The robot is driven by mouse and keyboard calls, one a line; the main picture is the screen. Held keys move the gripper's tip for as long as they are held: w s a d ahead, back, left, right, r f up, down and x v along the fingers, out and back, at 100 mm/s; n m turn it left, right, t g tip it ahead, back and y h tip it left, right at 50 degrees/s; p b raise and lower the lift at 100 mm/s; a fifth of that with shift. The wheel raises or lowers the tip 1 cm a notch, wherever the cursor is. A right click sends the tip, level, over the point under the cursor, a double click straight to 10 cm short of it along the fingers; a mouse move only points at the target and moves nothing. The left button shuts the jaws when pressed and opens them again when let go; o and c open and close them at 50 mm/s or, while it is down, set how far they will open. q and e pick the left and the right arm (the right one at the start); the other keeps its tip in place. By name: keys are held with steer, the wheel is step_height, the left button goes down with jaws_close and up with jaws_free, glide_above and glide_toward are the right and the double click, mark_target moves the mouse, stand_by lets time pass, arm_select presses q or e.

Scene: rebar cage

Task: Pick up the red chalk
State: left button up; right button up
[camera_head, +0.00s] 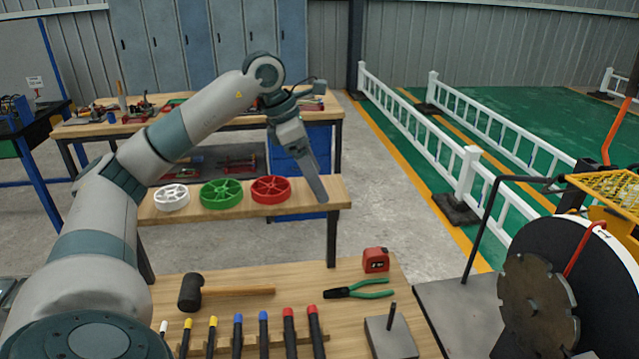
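No thing is plainly a red chalk. On the front wooden table, two dark sticks with red tops, a left one (289,331) and a right one (316,328), stand at the right end of a row of several colour-topped sticks. I cannot tell whether either is the chalk. My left arm comes in from the left and arches over the tables. My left gripper (320,195) points down and right, above the right end of the middle bench, well away from the red-topped sticks. Its fingers overlap from this side, so their opening is unclear. My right gripper is not in view.
A black mallet (190,292), green-handled pliers (358,289), a red tape measure (375,260) and a grey block (390,338) lie on the front table. White, green and red wheels (271,190) rest on the middle bench. A large disc machine (540,305) stands at right.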

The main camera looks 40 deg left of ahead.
arm_select(q)
steer(key=shift+f, duration=0.15)
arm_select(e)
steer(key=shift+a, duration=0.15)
arm_select(q)
steer(key=c, duration=1.1)
steer(key=shift+c, duration=0.2)
steer(key=shift+r, duration=0.2)
steer(key=shift+r+b, duration=0.4)
steer(key=shift+r, duration=0.5)
steer(key=shift+w+d+r, duration=0.1)
steer(key=shift+d+r, duration=0.1)
steer(key=shift+r, duration=0.9)
steer(key=w+d+r+b, duration=0.2)
steer(key=w+d+r, duration=0.2)
steer(key=d, duration=0.6)
step_height(320, 180, up, 3)
steer(key=shift+d+f, duration=0.15)
steer(key=shift+d, duration=0.15)
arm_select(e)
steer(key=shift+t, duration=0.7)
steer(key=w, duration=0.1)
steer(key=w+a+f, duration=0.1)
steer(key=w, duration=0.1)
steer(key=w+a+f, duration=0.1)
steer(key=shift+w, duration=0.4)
